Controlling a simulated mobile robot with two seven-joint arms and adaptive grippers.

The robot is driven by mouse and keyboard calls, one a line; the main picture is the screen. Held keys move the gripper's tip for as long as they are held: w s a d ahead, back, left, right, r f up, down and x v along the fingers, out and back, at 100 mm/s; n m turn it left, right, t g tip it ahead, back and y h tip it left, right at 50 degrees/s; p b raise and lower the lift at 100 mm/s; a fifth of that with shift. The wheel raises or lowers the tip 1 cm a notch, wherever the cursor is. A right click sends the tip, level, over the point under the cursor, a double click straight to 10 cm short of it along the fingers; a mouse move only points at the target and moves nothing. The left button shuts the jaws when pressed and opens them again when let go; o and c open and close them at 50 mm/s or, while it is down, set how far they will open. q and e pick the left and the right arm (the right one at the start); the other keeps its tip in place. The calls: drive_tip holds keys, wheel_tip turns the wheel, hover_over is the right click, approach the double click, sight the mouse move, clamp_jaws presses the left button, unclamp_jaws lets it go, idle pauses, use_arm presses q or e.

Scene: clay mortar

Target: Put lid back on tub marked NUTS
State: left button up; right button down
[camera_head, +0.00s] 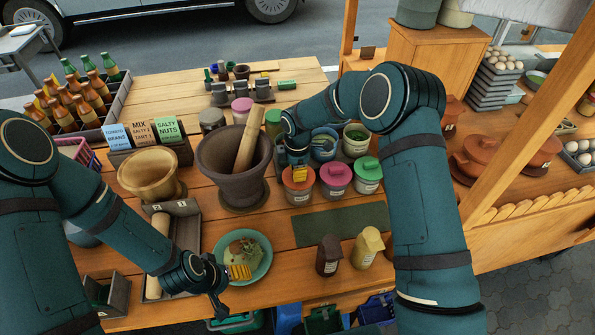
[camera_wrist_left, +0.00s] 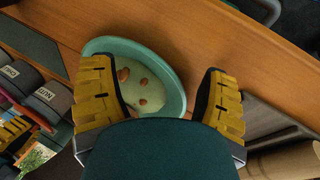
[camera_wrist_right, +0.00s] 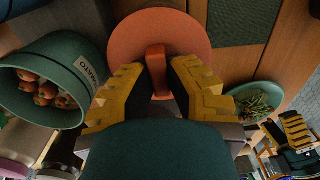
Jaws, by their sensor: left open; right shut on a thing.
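Three lidded tubs stand in a row in the head view: one with an orange lid (camera_head: 297,178), one with a pink lid (camera_head: 335,174) and one with a green lid (camera_head: 367,168). Their labels are too small to read. My right gripper (camera_head: 297,168) is shut on the knob of the orange lid (camera_wrist_right: 160,35), at the orange-lidded tub (camera_head: 300,196). I cannot tell whether the lid rests fully on the rim. My left gripper (camera_head: 238,272) is open and empty over a green bowl (camera_head: 262,268); the bowl (camera_wrist_left: 180,95) holds small brown pieces in the left wrist view.
A mortar (camera_head: 228,172) with a pestle stands left of the tubs. An open tub of round reddish things (camera_wrist_right: 78,50) is beside the lid. Grey things labelled "NUT" (camera_wrist_left: 50,97) show in the left wrist view. A green mat (camera_head: 338,226) is bare.

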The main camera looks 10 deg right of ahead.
drive_tip(key=shift+c, duration=1.9)
unclamp_jaws()
use_arm(q)
drive_tip(key=shift+r, duration=0.1)
use_arm(e)
drive_tip(key=shift+r, duration=0.1)
use_arm(q)
drive_tip(key=shift+r+p, duration=1.85)
drive_tip(key=shift+p, duration=0.1)
use_arm(e)
drive_tip(key=shift+r, duration=3.4)
clamp_jaws()
